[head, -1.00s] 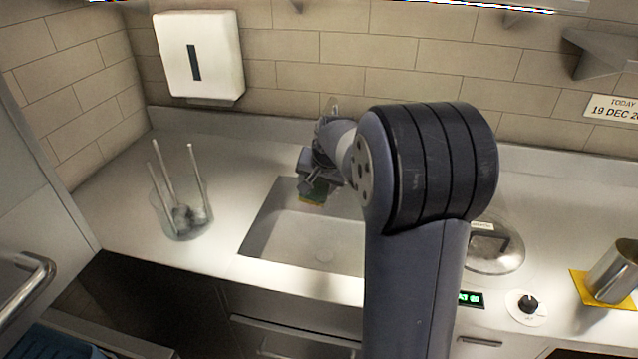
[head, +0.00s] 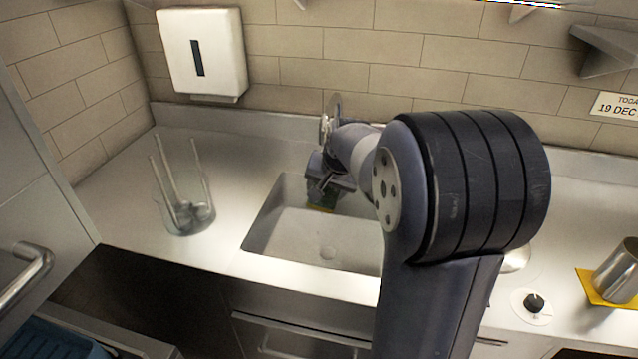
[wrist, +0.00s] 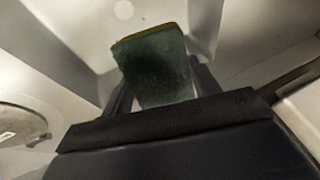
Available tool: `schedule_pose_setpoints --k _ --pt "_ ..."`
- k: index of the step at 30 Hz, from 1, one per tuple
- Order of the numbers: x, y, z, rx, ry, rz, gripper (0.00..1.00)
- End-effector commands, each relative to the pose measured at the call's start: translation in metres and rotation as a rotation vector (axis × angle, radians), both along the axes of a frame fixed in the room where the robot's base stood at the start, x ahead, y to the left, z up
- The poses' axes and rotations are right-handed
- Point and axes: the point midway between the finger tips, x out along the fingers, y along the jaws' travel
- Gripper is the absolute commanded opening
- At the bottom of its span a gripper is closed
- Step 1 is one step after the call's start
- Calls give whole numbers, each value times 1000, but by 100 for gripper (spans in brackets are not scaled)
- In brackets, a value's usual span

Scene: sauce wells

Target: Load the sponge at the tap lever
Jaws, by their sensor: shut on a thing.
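In the wrist view my gripper (wrist: 155,95) is shut on the sponge (wrist: 156,62), a dark green block with a thin yellow-brown edge. In the head view my gripper (head: 328,190) is over the back part of the sink, and a small piece of the sponge (head: 321,206) shows below it. A metal fitting (head: 333,115) stands behind my gripper at the back of the sink. It looks like the tap; my arm hides part of it, and I cannot make out the lever clearly.
The sink basin (head: 300,232) looks empty. A glass jar with several rods (head: 183,215) stands on the left counter. A metal cup (head: 618,272) on a yellow cloth (head: 588,284) and a knob (head: 533,303) are at right. A white dispenser (head: 203,55) hangs on the wall.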

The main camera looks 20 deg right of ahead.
Motion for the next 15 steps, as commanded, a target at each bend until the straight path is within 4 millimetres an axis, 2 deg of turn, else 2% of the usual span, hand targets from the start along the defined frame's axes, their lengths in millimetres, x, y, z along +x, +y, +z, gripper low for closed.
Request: schedule_pose_setpoints --k 15 --pt "-39 0 -1 0 1 0 40"
